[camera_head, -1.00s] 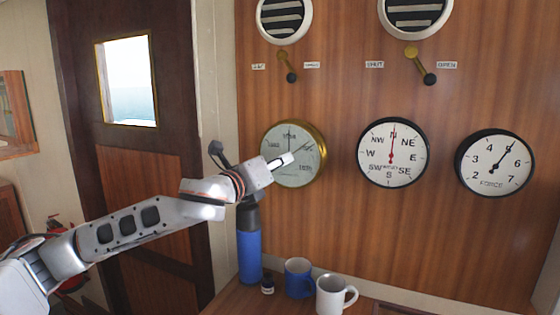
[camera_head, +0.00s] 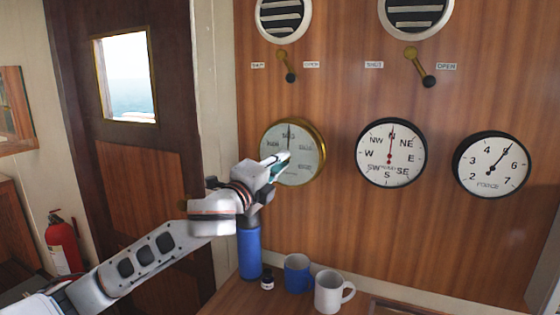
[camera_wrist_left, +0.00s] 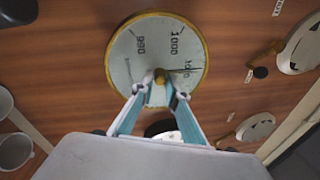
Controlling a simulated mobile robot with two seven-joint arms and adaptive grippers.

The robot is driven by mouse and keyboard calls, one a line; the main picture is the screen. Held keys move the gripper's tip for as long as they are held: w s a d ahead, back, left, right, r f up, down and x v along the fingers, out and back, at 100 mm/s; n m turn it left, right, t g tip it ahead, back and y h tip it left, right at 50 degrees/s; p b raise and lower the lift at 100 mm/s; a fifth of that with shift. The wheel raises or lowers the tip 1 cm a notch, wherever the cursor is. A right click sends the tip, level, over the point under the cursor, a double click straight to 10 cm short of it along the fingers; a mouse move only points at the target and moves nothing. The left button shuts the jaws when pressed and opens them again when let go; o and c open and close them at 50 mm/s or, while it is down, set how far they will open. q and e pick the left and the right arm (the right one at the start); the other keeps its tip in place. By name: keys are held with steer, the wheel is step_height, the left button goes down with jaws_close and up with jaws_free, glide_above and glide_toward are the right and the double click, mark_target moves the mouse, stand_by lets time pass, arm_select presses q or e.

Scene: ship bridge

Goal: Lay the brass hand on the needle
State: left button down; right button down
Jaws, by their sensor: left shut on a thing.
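The brass-rimmed barometer (camera_head: 318,150) hangs on the wood wall, leftmost of three dials. A thin dark needle (camera_head: 289,135) points straight up on its pale face. My left gripper (camera_head: 276,163) is at the lower left of the dial's middle. In the left wrist view, the dial's white face (camera_wrist_left: 130,65) shows 990, 1000 and 1010. There a small brass knob (camera_wrist_left: 160,76) stands at its centre, and my left gripper's teal-lined fingers (camera_wrist_left: 160,90) are closed on it. I cannot make out the brass hand itself; the fingers cover part of the face. My right gripper is out of view.
The wind dial (camera_head: 408,155) and the force dial (camera_head: 520,165) hang to the right. Two vents with brass levers (camera_head: 420,68) are above. Below, a blue flask (camera_head: 249,252), a small jar (camera_head: 267,281), a blue mug (camera_head: 297,272) and a white mug (camera_head: 330,291) stand on the ledge.

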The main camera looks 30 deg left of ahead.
arm_select(q)
steer(key=shift+f+n, duration=0.1)
steer(key=shift+n, duration=0.4)
steer(key=c, duration=2)
jaws_free()
steer(key=shift+s, duration=0.1)
steer(key=s, duration=0.7)
steer(key=shift+s+f, duration=0.15)
steer(key=shift+f, duration=0.25)
steer(key=shift+f, duration=0.1)
